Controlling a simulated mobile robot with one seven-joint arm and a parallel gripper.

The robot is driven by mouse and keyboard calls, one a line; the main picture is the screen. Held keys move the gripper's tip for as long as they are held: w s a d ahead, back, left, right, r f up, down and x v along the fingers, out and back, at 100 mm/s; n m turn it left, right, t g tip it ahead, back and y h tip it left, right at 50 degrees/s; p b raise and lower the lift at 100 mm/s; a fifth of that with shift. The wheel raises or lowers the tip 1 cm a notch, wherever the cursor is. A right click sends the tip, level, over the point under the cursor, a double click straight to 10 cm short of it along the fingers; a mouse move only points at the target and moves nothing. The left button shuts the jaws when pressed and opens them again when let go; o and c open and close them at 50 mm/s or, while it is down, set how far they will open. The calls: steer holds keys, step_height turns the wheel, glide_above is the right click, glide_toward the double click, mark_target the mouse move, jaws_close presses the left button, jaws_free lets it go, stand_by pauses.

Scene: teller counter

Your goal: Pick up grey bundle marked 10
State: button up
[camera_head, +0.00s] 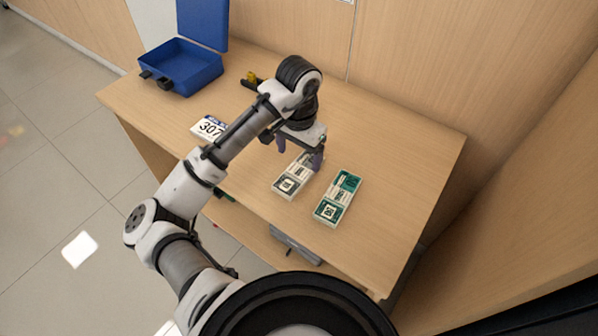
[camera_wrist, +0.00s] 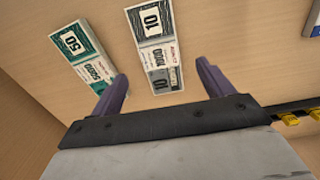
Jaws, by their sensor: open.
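The grey bundle marked 10 (camera_wrist: 155,45) lies flat on the counter, with a pale band across its middle. In the wrist view it sits between and beyond my open fingers, its near end closest to them. In the head view the grey bundle (camera_head: 291,181) is left of the green one, its far end partly hidden by my gripper. My gripper (camera_head: 298,155) hangs over that far end, open and empty. In the wrist view my gripper (camera_wrist: 158,88) shows two purple fingers spread apart. The gap between the fingers and the bundle is hard to judge.
A green bundle marked 50 (camera_wrist: 82,55) lies close beside the grey one; it also shows in the head view (camera_head: 338,199). A card reading 307 (camera_head: 209,128) lies to the left. An open blue case (camera_head: 188,68) stands at the back left. The counter's right part is clear.

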mark_target(298, 172)
steer(key=shift+s+a+f+p, duration=0.1)
steer(key=shift+f+p, duration=0.3)
steer(key=shift+f, duration=1.05)
steer(key=shift+s+f+p, duration=0.1)
steer(key=shift+f+p, duration=0.25)
steer(key=shift+f, duration=1.1)
steer(key=c, duration=1.1)
